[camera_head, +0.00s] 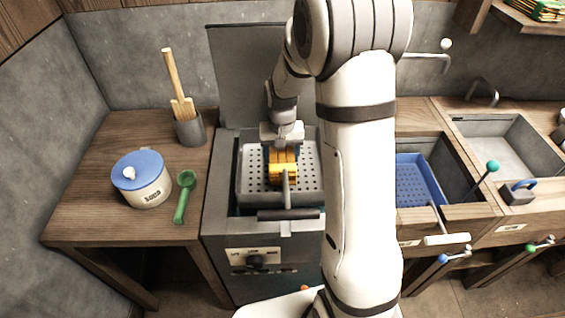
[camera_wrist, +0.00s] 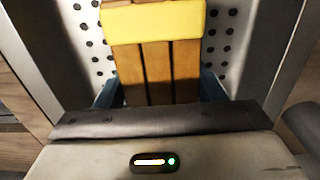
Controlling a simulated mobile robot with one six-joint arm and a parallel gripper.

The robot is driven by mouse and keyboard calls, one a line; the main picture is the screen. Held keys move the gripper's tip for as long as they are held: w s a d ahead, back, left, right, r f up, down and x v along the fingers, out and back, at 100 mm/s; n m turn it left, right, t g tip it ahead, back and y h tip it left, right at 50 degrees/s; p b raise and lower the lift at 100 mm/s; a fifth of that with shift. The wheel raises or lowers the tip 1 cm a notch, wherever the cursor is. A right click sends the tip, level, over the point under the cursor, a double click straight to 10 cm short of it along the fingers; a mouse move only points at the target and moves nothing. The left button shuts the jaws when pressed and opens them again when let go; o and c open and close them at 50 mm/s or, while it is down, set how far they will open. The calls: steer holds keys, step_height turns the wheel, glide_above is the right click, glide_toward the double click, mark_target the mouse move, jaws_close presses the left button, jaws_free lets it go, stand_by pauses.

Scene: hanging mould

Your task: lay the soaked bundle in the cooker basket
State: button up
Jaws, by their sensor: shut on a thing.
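The bundle (camera_head: 284,171) is a set of brown wooden slats with a yellow band. My gripper (camera_head: 284,150) points down and is shut on it. In the wrist view, the bundle (camera_wrist: 158,70) sits between the blue fingers of my gripper (camera_wrist: 158,92), with the yellow band across its far part. The bundle is within the outline of the grey perforated cooker basket (camera_head: 309,180), whose holes also show on both sides of the bundle in the wrist view (camera_wrist: 228,38). I cannot tell whether the bundle touches the basket floor.
The cooker (camera_head: 230,232) has its lid (camera_head: 240,70) raised behind. A dark-gripped handle (camera_head: 288,214) is at its front. A blue perforated basket (camera_head: 415,182) is right.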

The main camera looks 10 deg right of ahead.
steer(key=shift+s+f, duration=0.1)
steer(key=shift+f, duration=1.65)
steer(key=shift+f, duration=0.1)
steer(key=o, duration=1.3)
steer(key=shift+c, duration=0.2)
